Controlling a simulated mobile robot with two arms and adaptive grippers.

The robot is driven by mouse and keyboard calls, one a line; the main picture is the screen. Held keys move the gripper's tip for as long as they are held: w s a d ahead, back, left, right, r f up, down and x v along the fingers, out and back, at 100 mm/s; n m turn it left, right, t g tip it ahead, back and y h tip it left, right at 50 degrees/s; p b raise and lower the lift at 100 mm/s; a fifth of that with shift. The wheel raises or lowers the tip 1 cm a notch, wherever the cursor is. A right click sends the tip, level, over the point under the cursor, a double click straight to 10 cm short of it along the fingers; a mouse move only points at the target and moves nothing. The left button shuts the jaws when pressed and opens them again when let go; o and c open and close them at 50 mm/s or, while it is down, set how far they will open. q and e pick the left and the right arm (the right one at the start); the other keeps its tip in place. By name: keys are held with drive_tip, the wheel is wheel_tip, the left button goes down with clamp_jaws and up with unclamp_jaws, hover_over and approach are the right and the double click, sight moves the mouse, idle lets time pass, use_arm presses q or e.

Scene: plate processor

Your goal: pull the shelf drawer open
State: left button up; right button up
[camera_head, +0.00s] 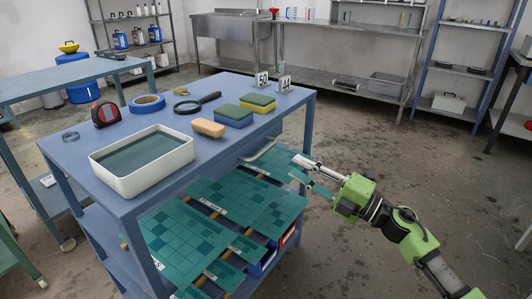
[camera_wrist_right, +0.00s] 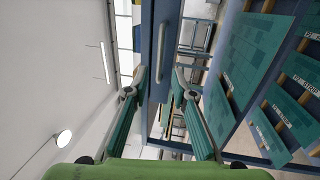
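The blue shelf (camera_head: 300,110) stands in the middle of the head view. Its drawer front (camera_head: 262,136) is under the top's right edge and carries a grey bar handle (camera_head: 260,151). In the right wrist view, the drawer front (camera_wrist_right: 150,60) runs upright and the handle (camera_wrist_right: 161,48) lies ahead, roughly between the fingers. My right gripper (camera_head: 297,168) is open and empty, a little to the right of the handle and apart from it. In the right wrist view, its fingers (camera_wrist_right: 160,82) are spread. My left gripper is out of view.
Teal plates (camera_head: 175,240) on wooden rails stick out below the drawer. The shelf top holds a white tray (camera_head: 146,180), sponges (camera_head: 233,115), a magnifier (camera_head: 198,102), blue tape (camera_head: 147,103) and a red tape measure (camera_head: 105,113). The floor at right is free.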

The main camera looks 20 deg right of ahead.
sight(266, 148)
drive_tip(key=x, duration=1.1)
drive_tip(key=shift+w+a+f, duration=0.1)
drive_tip(key=shift+c, duration=0.5)
clamp_jaws()
